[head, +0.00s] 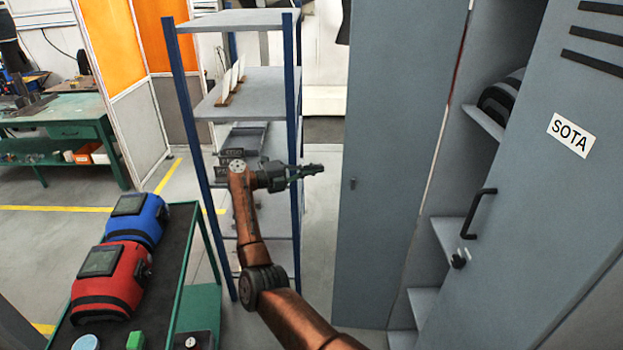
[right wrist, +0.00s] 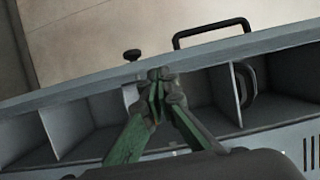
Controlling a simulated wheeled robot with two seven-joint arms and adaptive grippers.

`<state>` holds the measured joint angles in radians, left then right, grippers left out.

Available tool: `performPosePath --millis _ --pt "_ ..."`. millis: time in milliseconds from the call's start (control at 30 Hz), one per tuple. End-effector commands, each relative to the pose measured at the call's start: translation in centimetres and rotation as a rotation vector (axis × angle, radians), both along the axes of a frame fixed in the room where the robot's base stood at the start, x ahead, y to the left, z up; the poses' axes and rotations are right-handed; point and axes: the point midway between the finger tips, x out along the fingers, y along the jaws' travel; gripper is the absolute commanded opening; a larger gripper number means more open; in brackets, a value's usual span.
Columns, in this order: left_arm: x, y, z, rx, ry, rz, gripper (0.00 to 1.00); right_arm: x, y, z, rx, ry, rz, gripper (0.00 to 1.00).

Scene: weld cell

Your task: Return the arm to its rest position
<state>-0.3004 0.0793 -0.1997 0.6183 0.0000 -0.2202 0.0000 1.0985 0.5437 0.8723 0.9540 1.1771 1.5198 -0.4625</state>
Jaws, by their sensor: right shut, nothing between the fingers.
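My right arm comes in from the bottom in the head view and reaches up, with my right gripper (head: 312,170) pointing to the right, in front of the blue-posted shelf rack. The gripper is shut and empty. In the right wrist view its fingertips (right wrist: 160,75) meet, in line with the edge of the grey locker door. I cannot tell whether they touch it; in the head view the gripper looks apart from the lockers. My left gripper is not in view.
An open grey locker (head: 485,120) has a dark helmet (head: 503,98) on an upper shelf. Its door labelled SOTA (head: 540,190) has a black handle (head: 478,213). A shelf rack (head: 250,82) stands behind my arm. A cart (head: 178,250) at left holds blue (head: 137,220) and red (head: 112,282) welding helmets.

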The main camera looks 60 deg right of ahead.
Motion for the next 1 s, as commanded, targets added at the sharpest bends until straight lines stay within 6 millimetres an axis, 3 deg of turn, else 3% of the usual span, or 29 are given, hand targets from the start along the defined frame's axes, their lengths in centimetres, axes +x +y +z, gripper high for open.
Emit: performPosePath --millis 33,200,533,667,767,833,1000 --pt "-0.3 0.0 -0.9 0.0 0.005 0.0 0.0 0.3 -0.1 -0.4 0.0 0.001 -0.002 0.0" --pt "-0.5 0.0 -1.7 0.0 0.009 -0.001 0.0 0.9 -0.2 -0.1 -0.002 0.001 -0.004 0.0" --pt "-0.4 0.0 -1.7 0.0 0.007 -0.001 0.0 1.6 0.1 0.2 -0.002 0.003 0.003 0.0" --pt "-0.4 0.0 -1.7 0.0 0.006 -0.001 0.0 2.5 -0.1 -0.3 -0.058 0.092 0.047 0.0" --pt "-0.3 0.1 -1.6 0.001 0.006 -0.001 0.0 5.2 -0.2 -1.5 -0.17 0.282 0.154 0.0" --pt "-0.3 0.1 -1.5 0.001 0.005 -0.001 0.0 8.4 0.4 -3.5 -0.264 0.468 0.275 0.0" --pt "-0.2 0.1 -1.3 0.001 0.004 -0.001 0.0 16.0 3.7 -12.3 -0.407 0.883 0.592 0.0"
